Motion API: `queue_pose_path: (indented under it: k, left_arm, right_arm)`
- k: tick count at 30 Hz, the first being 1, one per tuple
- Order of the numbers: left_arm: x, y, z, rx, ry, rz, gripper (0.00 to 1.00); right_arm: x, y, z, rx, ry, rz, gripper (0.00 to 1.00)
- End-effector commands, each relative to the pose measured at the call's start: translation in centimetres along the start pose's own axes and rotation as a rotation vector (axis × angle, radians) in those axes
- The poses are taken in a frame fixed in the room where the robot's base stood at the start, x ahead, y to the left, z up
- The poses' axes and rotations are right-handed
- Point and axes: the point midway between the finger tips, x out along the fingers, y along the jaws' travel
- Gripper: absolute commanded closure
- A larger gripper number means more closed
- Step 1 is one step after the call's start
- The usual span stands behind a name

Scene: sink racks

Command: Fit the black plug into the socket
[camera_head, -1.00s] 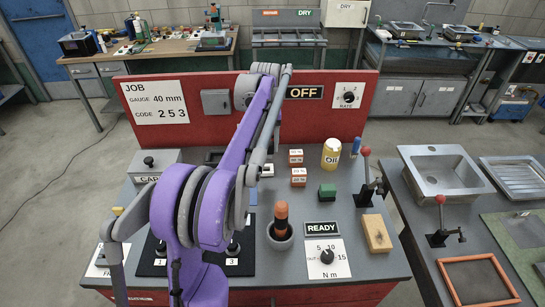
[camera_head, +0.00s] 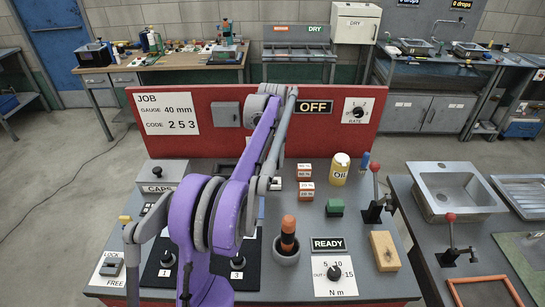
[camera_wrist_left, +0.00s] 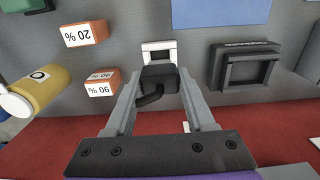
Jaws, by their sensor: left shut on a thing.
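My left gripper (camera_wrist_left: 161,92) is shut on the black plug (camera_wrist_left: 159,76), a dark block with a short bent black lead, in the left wrist view. Just beyond the plug is a white-framed socket (camera_wrist_left: 159,47) with a grey opening. The plug overlaps the socket's near edge in the picture; I cannot tell if they touch, but the opening still shows. My right gripper is in neither view.
A black open-framed box (camera_wrist_left: 245,67) sits right of the plug in the wrist view. Orange-and-white blocks (camera_wrist_left: 101,83) and a yellow oil can (camera_wrist_left: 39,91) are to the left. A red panel (camera_head: 350,139) rises behind the bench; a lever (camera_head: 375,195) stands at the right.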

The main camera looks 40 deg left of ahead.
Motion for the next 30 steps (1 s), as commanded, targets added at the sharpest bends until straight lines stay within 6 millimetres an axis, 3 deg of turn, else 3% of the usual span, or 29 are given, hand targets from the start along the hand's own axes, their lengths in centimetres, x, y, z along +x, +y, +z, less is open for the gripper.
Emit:
queue_pose_path:
  k: [3, 10, 30]
  left_arm:
    - [1.6, -0.1, 0.1, 0.000, -0.003, -0.002, 1.00]
    - [3.3, 0.0, 0.0, 0.000, -0.001, -0.001, 1.00]
    - [3.4, 0.0, 0.0, 0.000, 0.001, 0.000, 1.00]
  right_arm:
    - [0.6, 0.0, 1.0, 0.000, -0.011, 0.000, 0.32]
    - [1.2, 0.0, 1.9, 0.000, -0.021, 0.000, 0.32]
    - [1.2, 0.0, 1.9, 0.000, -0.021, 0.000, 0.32]
